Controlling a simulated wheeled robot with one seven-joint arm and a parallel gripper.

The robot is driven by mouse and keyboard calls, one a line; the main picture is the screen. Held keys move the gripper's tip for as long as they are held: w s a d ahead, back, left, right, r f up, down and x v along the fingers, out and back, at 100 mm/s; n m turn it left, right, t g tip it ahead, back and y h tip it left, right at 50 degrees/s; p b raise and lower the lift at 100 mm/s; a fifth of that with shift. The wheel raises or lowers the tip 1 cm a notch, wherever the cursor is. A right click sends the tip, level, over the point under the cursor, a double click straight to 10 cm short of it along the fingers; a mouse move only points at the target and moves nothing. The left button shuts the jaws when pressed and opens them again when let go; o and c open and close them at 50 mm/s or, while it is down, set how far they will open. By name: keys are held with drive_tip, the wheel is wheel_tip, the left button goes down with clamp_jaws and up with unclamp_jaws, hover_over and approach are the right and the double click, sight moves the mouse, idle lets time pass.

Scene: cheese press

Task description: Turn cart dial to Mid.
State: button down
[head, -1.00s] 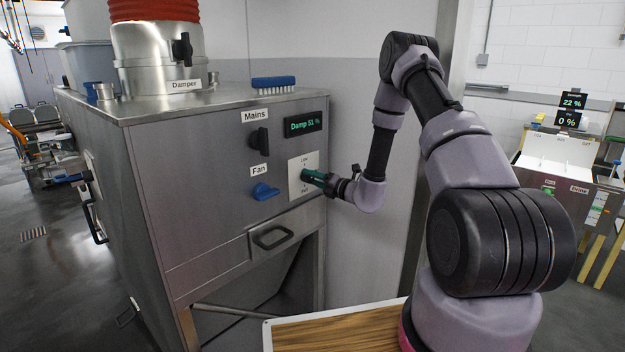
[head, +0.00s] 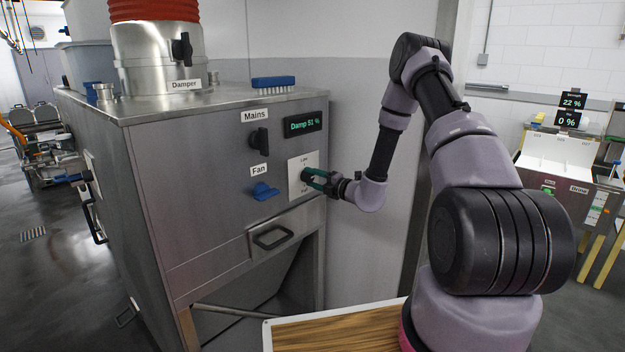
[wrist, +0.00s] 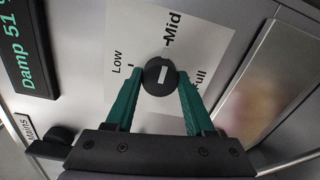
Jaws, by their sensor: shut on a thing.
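The cart dial (wrist: 159,76) is a round black knob with a short white mark on a white label plate (wrist: 205,45). The plate reads Low, Mid and Full in the wrist view. My gripper (wrist: 158,80) has one green finger on each side of the dial and is shut on it. In the head view my gripper (head: 310,180) reaches the dial (head: 305,174) on the cabinet front from the right.
A display (head: 303,124) above the plate reads Damp 51 %. The black Mains knob (head: 259,139) and blue Fan knob (head: 264,192) sit to the left. A drawer handle (head: 273,237) juts out below. The Damper pipe (head: 160,55) stands on top.

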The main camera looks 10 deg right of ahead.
drive_tip(key=shift+f, duration=0.1)
drive_tip(key=shift+c, duration=1.3)
unclamp_jaws()
drive_tip(key=v, duration=1.1)
drive_tip(key=s+a+r+n+g+y, duration=0.1)
drive_tip(key=s+a+r+n+g, duration=0.5)
drive_tip(key=s+r+n, duration=0.35)
drive_tip(key=s+a+r+n+g+y, duration=0.2)
drive_tip(key=s+a+r+n+g, duration=0.4)
drive_tip(key=r+n, duration=0.55)
drive_tip(key=s+d+r+n+t+h, duration=0.2)
drive_tip(key=s+d+r+n+h, duration=0.3)
drive_tip(key=s+n, duration=0.3)
drive_tip(key=s+d+r+n+t+h, duration=0.2)
drive_tip(key=s+d+r+n+h, duration=0.3)
drive_tip(key=s+n, duration=0.3)
drive_tip(key=d+n+h, duration=0.1)
drive_tip(key=n, duration=0.3)
drive_tip(key=shift+r+t, duration=0.3)
drive_tip(key=shift+t, duration=0.1)
